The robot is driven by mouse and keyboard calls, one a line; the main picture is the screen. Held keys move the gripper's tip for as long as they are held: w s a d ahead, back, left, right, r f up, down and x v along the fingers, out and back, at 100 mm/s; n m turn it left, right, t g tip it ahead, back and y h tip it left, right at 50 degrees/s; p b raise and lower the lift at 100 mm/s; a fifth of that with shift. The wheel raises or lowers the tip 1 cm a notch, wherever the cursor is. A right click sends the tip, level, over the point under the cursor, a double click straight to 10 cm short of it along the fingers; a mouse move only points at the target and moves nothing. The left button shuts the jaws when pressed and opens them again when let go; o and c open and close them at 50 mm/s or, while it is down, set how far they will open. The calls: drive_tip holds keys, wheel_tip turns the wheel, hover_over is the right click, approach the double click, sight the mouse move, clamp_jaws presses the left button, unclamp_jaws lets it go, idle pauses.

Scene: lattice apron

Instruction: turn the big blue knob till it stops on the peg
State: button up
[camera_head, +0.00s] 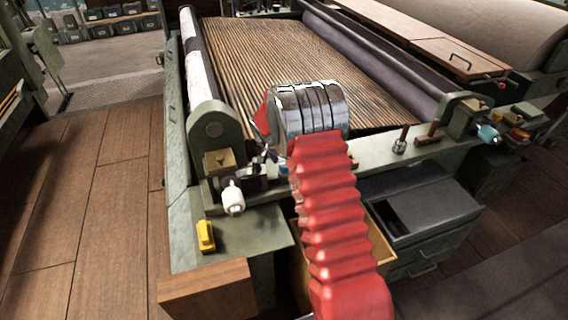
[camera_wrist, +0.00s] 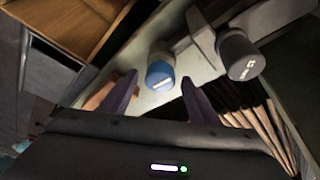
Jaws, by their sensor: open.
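A blue knob (camera_wrist: 160,75) with a pale side and a white mark shows in the wrist view, just beyond and between my fingertips. My gripper (camera_wrist: 160,88) is open, with one dark finger to each side of the knob in the picture; I see no contact. In the head view my gripper (camera_head: 262,153) is mostly hidden behind my arm, at the machine's near left corner. A blue knob-like part (camera_head: 488,133) shows at the machine's right end; I cannot tell whether it is the same one. I cannot make out the stop peg for certain.
A dark grey knob (camera_wrist: 240,55) stands close to the blue one. A cream knob (camera_head: 233,197) and a yellow block (camera_head: 205,236) are at the near left. The slatted apron (camera_head: 270,60) lies behind. A grey cabinet (camera_head: 430,205) stands at the right. Floor at left is clear.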

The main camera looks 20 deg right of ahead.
drive_tip(key=v, duration=1.3)
drive_tip(key=shift+s, duration=0.2)
